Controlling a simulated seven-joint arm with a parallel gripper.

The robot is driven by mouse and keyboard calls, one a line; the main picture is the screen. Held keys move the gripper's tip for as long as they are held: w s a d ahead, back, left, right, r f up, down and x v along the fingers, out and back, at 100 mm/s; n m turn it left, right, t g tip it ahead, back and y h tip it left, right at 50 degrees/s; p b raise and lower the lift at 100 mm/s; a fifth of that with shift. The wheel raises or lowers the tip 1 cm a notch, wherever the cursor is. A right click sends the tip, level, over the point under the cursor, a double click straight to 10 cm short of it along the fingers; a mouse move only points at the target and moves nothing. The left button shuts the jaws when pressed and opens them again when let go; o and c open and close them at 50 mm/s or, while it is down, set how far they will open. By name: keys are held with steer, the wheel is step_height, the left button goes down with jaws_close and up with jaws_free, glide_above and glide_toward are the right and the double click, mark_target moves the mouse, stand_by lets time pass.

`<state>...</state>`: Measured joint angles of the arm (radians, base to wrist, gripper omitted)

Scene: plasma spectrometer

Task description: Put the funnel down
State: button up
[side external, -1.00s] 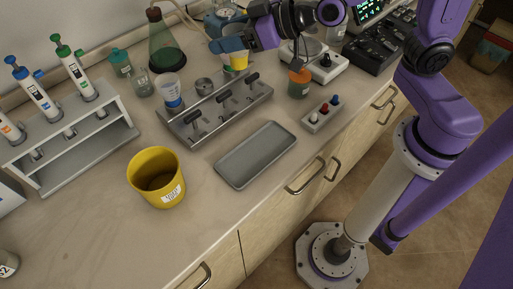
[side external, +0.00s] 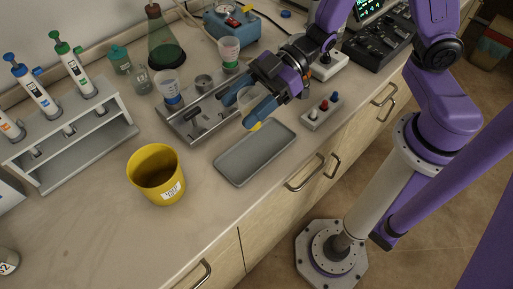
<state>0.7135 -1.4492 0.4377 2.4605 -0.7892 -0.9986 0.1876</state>
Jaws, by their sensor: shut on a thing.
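My gripper (side external: 247,108) has blue fingers and is shut on a pale, translucent funnel (side external: 245,98), seen between the fingers. The fingers partly hide the funnel, so its full shape is unclear. A small yellow patch shows at the lower fingertip; I cannot tell whether it belongs to the finger or the funnel. The gripper is over the far left end of the grey tray (side external: 240,172), near the front of the metal rack (side external: 190,128). The visible tray floor is empty. I cannot tell how high the funnel is above the bench.
A yellow bucket (side external: 157,175) stands left of the tray. A small block with coloured knobs (side external: 322,113) is to the right. A pipette stand (side external: 75,140) is at left.

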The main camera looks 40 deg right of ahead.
mark_target(259, 125)
steer(key=shift+s+f+n+g, duration=0.3)
steer(key=shift+s+f+g, duration=0.1)
steer(key=shift+s+f, duration=0.15)
steer(key=shift+f, duration=3.75)
steer(key=shift+f, duration=0.1)
steer(key=o, duration=1.1)
steer(key=shift+c, duration=0.2)
steer(key=shift+d, duration=0.15)
steer(key=v, duration=0.2)
steer(key=shift+d+r, duration=0.25)
steer(key=shift+d, duration=0.05)
step_height(259, 125, up, 5)
steer(key=shift+d, duration=0.1)
steer(key=shift+r, duration=1)
